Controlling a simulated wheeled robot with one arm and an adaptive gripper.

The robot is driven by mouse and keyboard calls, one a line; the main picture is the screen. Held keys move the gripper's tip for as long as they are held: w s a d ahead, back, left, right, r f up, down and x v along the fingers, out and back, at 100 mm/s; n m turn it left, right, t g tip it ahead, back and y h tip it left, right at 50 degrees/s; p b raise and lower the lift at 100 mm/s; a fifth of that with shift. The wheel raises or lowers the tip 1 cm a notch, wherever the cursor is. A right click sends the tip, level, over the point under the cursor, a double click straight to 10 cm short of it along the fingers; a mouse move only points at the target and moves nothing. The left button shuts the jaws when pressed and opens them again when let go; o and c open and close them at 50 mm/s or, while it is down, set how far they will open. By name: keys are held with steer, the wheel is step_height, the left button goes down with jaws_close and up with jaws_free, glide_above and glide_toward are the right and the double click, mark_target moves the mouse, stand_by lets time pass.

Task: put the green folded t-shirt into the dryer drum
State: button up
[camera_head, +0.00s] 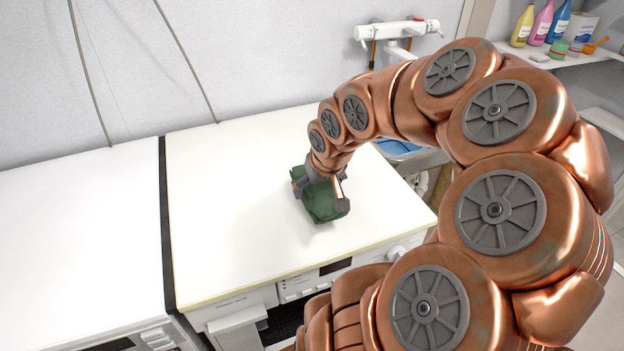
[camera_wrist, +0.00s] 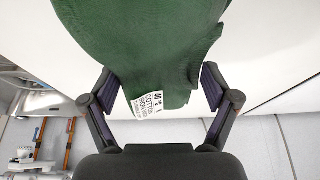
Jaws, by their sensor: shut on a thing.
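The green folded t-shirt (camera_head: 322,203) is at my gripper (camera_head: 320,190), over the right part of the white machine top. In the wrist view the green cloth (camera_wrist: 140,40) fills the top middle, with a white printed label (camera_wrist: 147,104) at its edge. My gripper (camera_wrist: 158,88) has a finger on each side of the cloth and is shut on it. I cannot tell whether the shirt touches the top or hangs just above it. The dryer drum's opening is not visible in either view.
Two white machines stand side by side, with a dark gap (camera_head: 165,220) between them. Their tops (camera_head: 230,190) are otherwise clear. A blue basin (camera_head: 400,147) and a wall tap (camera_head: 398,30) lie behind my arm. Bottles (camera_head: 541,22) stand on a shelf (camera_head: 560,58) at the upper right.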

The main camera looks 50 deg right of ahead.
mark_target(324, 193)
steer(key=shift+s+a+r+b, duration=0.1)
steer(key=shift+s+a+b, duration=0.1)
steer(key=shift+s+a, duration=0.45)
steer(key=shift+s+a+r+b, duration=0.1)
steer(key=shift+s+a+b, duration=0.2)
steer(key=shift+s, duration=0.5)
